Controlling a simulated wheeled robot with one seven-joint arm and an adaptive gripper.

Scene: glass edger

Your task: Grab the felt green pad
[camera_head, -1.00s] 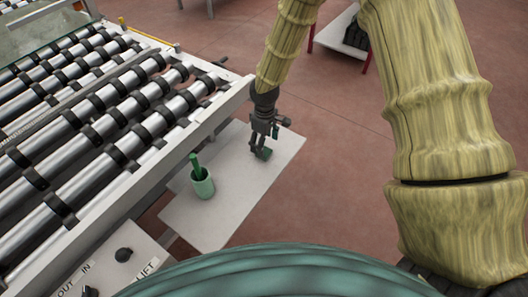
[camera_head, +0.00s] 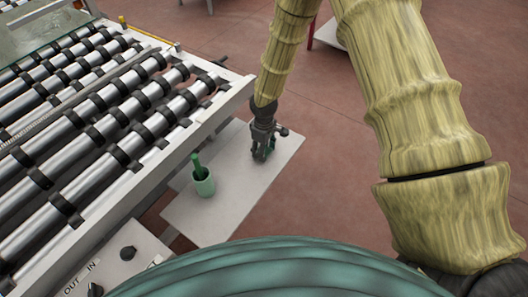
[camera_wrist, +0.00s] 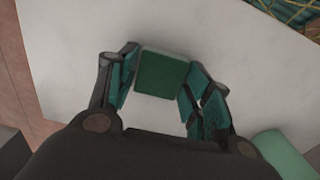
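The felt green pad (camera_wrist: 161,74) is a small dark green square with a paler edge. In the wrist view it lies on the white table, just ahead of and between my fingertips. My gripper (camera_wrist: 158,84) is open, with one finger on each side of the pad's near part; I cannot tell whether either finger touches it. In the head view my gripper (camera_head: 263,152) points down low over the right part of the white table (camera_head: 225,211), and it mostly hides the pad.
A roller conveyor (camera_head: 100,140) with a raised white edge runs along the left. A control panel (camera_head: 115,265) is at the lower left. Red floor lies open to the right.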

